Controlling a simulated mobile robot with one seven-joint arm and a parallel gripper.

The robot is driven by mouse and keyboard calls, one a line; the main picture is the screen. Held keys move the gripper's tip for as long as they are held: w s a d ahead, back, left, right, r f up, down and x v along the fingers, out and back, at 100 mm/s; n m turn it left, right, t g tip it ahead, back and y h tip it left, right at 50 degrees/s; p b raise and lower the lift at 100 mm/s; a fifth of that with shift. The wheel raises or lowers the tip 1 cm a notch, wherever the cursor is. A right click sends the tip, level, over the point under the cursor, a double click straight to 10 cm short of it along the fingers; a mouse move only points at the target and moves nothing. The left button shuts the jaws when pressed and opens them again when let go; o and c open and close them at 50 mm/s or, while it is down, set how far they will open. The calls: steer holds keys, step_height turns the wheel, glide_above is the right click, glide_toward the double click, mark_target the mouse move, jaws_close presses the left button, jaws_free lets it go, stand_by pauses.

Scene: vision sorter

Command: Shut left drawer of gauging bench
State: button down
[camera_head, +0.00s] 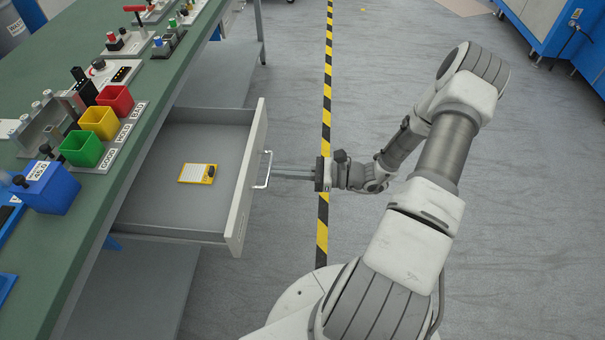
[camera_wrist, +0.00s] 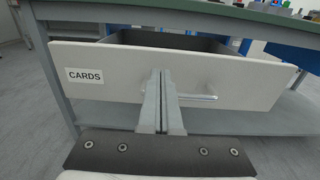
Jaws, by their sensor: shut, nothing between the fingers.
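The drawer (camera_head: 205,230) of the green-topped bench (camera_head: 150,120) is pulled out. It has a grey inside and a pale front with a metal bar handle (camera_head: 264,170). In the wrist view the drawer front (camera_wrist: 120,85) carries a label reading CARDS, and its handle (camera_wrist: 198,96) shows just right of the fingers. My gripper (camera_head: 275,172) is shut and empty, its fingertips pointing at the drawer front near the handle. In the wrist view my gripper (camera_wrist: 161,75) overlaps the front's middle. I cannot tell whether the tips touch it.
A yellow-edged card or pad (camera_head: 197,173) lies in the drawer. Green, yellow and red bins (camera_head: 99,122) and a blue box (camera_head: 48,188) stand on the bench top. A yellow-black floor stripe (camera_head: 327,90) runs past the bench. The grey floor beyond it is mostly clear.

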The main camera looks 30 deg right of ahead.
mark_target(249, 170)
steer(key=shift+b+x, duration=0.5)
steer(key=shift+x, duration=2.15)
